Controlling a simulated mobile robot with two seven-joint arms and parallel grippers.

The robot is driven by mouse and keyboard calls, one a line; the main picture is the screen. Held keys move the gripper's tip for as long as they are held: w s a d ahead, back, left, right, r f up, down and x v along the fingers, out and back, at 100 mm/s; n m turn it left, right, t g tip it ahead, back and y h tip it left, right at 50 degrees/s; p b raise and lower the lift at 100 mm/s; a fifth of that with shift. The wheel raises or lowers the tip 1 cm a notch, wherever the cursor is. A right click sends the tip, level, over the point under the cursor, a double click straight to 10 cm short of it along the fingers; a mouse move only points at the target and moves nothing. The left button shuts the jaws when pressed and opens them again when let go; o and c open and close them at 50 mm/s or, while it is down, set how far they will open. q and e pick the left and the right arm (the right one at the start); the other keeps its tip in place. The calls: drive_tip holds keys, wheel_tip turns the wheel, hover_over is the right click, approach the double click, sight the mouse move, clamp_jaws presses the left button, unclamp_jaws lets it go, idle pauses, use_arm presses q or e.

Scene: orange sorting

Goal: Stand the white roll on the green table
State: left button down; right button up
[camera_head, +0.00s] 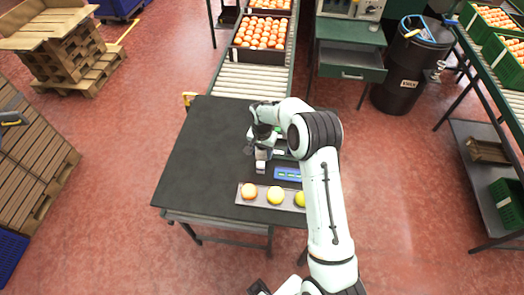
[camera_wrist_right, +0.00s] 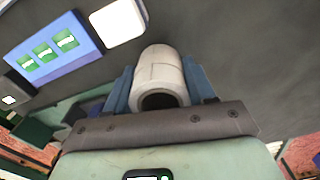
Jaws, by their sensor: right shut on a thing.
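The white roll (camera_wrist_right: 162,75) sits between the blue-grey fingers of my right gripper (camera_wrist_right: 160,88) in the right wrist view, its hollow end facing the camera. The gripper is shut on it. In the head view my right gripper (camera_head: 262,150) is low over the black-topped table (camera_head: 205,145); the roll is hard to make out there, and I cannot tell whether it touches the tabletop. A green table (camera_head: 345,31) with a drawer stands at the back, right of the conveyor.
A tray (camera_head: 262,204) of fruit and a blue panel (camera_head: 287,174) lie on the black-topped table. A conveyor (camera_head: 255,80) with orange crates runs behind it. The drawer (camera_head: 350,66) sticks out. A black barrel (camera_head: 408,70) stands right of the green table. Red floor is open between.

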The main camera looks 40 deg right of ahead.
drive_tip(key=o, duration=1)
drive_tip(key=shift+f, duration=0.1)
drive_tip(key=shift+o, duration=0.2)
